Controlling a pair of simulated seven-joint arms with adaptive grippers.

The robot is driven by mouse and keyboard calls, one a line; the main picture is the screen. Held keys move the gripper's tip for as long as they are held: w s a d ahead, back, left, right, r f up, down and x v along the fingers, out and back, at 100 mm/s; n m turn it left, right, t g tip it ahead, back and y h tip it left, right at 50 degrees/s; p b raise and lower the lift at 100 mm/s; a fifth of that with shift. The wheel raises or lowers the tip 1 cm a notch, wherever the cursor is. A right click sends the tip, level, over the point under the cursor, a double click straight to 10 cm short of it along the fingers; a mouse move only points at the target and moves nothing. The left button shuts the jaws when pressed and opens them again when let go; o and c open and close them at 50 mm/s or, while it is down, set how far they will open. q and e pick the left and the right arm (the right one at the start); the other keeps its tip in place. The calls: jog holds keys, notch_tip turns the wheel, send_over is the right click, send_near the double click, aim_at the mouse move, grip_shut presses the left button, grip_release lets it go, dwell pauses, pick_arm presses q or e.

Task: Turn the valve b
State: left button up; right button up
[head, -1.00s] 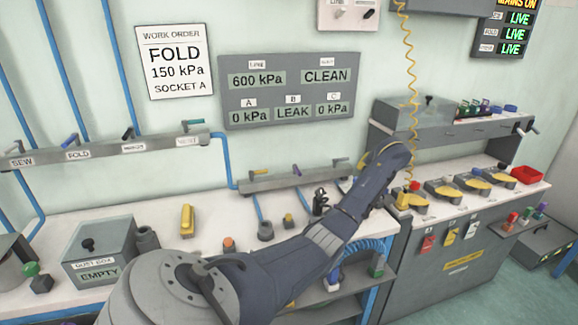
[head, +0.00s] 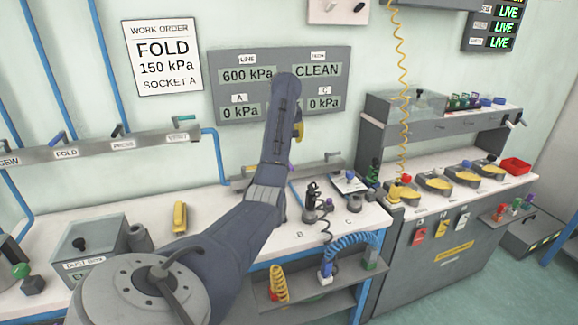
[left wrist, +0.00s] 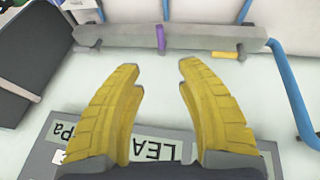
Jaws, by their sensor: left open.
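Valve b appears to be the purple handle (left wrist: 160,38), the middle one on a grey rail (left wrist: 205,38) in the left wrist view. It points across the rail. In the head view my left arm hides much of the rail (head: 320,172). My left gripper (left wrist: 158,72) is open and empty, its two yellow fingers apart on either side of the purple handle's line and short of the rail. My right gripper is not in view.
A yellow-brown handle (left wrist: 228,55) sits beside the purple one on the rail. Another handle (head: 333,156) stands at the rail's right end. A blue pipe (left wrist: 290,90) runs past the rail. The bench (head: 215,200) below holds a yellow block (head: 180,217) and a grey box (head: 88,248).

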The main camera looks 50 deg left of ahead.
pick_arm(q)
jog(key=x, duration=1.6)
jog(key=shift+a+f, duration=0.1)
jog(key=shift+f, duration=0.1)
grip_shut()
dwell(0.4)
